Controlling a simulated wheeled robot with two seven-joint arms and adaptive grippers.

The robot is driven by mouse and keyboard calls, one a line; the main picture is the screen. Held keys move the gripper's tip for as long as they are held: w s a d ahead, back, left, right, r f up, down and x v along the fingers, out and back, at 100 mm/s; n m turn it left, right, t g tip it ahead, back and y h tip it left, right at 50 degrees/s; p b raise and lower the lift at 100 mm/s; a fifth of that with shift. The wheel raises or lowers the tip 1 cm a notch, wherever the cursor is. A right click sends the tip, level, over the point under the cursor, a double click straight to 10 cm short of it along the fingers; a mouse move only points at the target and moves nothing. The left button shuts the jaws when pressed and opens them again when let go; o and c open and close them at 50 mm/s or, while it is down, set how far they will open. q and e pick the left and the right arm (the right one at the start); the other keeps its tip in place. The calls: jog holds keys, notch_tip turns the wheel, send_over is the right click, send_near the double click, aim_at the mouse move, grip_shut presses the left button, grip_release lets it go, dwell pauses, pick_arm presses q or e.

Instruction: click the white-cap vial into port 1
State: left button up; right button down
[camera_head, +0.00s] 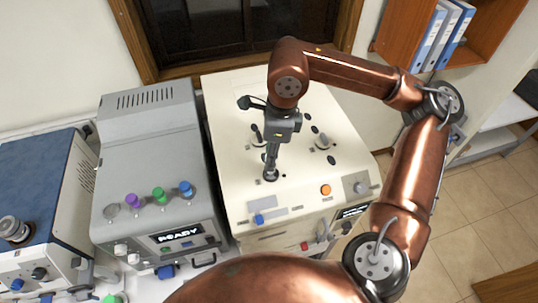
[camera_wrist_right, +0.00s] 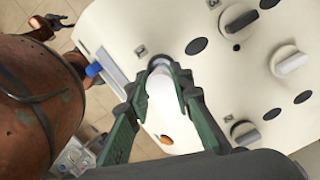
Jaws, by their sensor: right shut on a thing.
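My right gripper (camera_head: 270,170) points down over the front left part of the cream machine's top (camera_head: 235,130). In the right wrist view its green fingers (camera_wrist_right: 168,68) are closed around a pale, white-topped piece, which I take to be the white-cap vial (camera_wrist_right: 161,95). A grey ring shows at the fingertips, close to the machine's top. I cannot tell whether the vial is seated in a port. In the head view the fingers hide the vial.
Dark oval spots (camera_head: 332,160) and knobs (camera_head: 322,142) stand on the cream top. An orange button (camera_head: 326,190) is at its front. Left of it, a grey machine (camera_head: 150,130) reading READY holds purple (camera_head: 131,200), green (camera_head: 158,194) and blue (camera_head: 186,188) caps.

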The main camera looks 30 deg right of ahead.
jog(key=shift+f+b, duration=2)
jog(key=shift+f, duration=0.15)
dwell(1.7)
dwell(0.3)
jog(key=c, duration=1.6)
grip_release()
jog(key=shift+r, duration=0.1)
jog(key=r, duration=0.8)
jog(key=s+d+r, duration=0.1)
jog(key=r, duration=0.3)
jog(key=shift+d, duration=0.1)
